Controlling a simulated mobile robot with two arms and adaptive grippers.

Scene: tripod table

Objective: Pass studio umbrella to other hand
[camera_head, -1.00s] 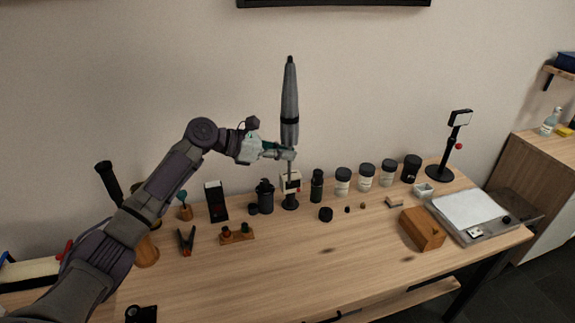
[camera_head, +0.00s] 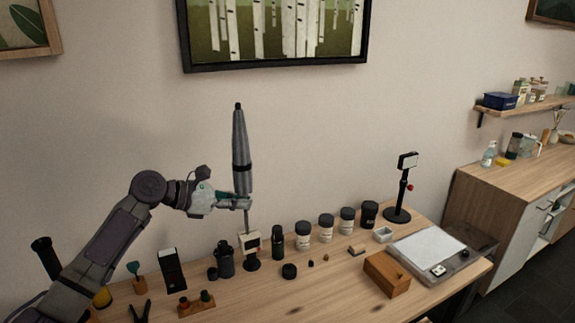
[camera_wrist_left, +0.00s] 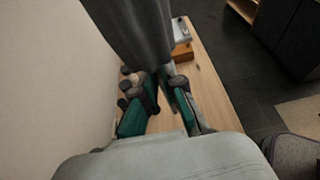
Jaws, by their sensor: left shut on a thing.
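The studio umbrella (camera_head: 239,150) is grey, folded and upright, with a dark band around its middle and a dark tip on top. My left gripper (camera_head: 246,202) is shut on its thin lower shaft and holds it over the back of the table. In the left wrist view the grey canopy (camera_wrist_left: 130,35) fills the top, and the green-padded fingers (camera_wrist_left: 166,112) close around the shaft, whose grip is partly hidden. A small white device on a dark round base stands behind or below the shaft. My right gripper shows in neither view.
The wooden table (camera_head: 320,290) holds several dark-lidded jars (camera_head: 326,228), a wooden box (camera_head: 386,274), a flat scale-like device (camera_head: 430,252) and a black stand lamp (camera_head: 402,187). A side cabinet (camera_head: 500,215) stands at right. The air above the table is clear.

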